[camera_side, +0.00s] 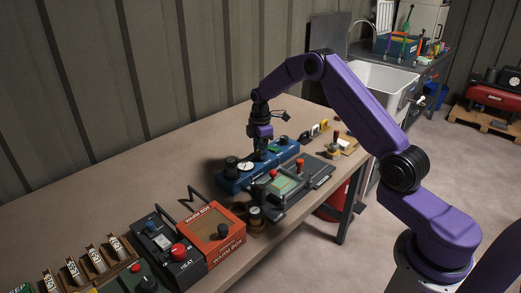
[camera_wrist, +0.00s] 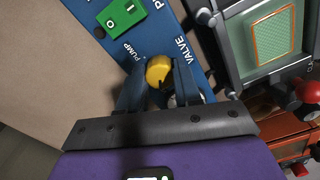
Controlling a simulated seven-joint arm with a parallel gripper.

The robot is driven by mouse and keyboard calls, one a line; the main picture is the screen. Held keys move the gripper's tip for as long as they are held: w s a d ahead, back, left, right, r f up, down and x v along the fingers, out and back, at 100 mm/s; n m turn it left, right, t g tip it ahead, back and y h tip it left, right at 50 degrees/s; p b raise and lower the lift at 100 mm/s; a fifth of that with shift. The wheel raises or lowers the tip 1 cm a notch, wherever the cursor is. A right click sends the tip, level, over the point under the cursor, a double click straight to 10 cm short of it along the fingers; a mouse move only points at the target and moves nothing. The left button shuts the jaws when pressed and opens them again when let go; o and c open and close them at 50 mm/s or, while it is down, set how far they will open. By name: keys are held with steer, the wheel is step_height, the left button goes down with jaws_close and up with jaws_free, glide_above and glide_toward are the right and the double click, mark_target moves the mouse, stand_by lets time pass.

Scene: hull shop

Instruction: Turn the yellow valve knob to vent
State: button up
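The yellow valve knob (camera_wrist: 159,70) shows in the wrist view on a blue panel (camera_wrist: 171,22), close to the printed words PUMP and VALVE. A dark mark shows on its lower right side. My gripper (camera_wrist: 160,76) has one finger on each side of the knob, with no clear gap, so it looks shut on it. The fingers hide the panel around the knob, and I see no vent marking. In the side view my gripper (camera_side: 260,150) points down at the blue panel (camera_side: 234,183), and the knob is hidden there.
A green switch (camera_wrist: 122,16) marked O and I sits near the knob. A grey framed unit (camera_side: 288,186) with red knobs stands close beside the blue panel. An orange warm box (camera_side: 213,236) is nearer the front. The table behind the panel (camera_side: 150,170) is clear.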

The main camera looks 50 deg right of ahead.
steer(key=o, duration=0.4)
steer(key=shift+r, duration=0.1)
step_height(320, 180, up, 17)
steer(key=shift+r, duration=0.15)
stand_by(0.6)
